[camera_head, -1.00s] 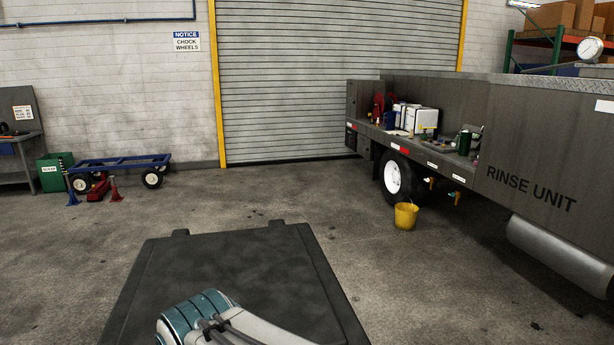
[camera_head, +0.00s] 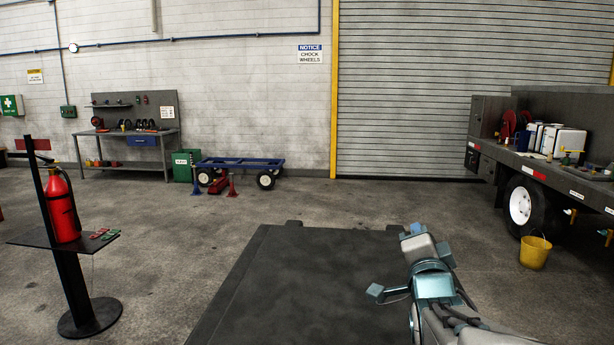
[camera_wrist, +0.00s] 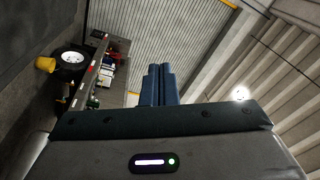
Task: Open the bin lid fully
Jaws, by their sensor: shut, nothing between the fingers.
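A dark grey panel (camera_head: 290,290), which looks like the bin lid, lies flat in the lower middle of the head view. Two small tabs stand out along its far edge. The bin body beneath it is out of sight. My arm reaches over the panel's right side, and the fingertips cannot be made out clearly there. In the wrist view my gripper (camera_wrist: 160,67) has its two blue fingers together, with nothing between them. The lid does not show in the wrist view, and I cannot tell whether the arm touches it.
A fire extinguisher (camera_head: 62,207) stands on a black stand at left. A green bin (camera_head: 186,166), a blue cart (camera_head: 240,163) and a workbench (camera_head: 130,137) are along the back wall. A yellow bucket (camera_head: 535,252) sits by the truck at right. Open floor lies between.

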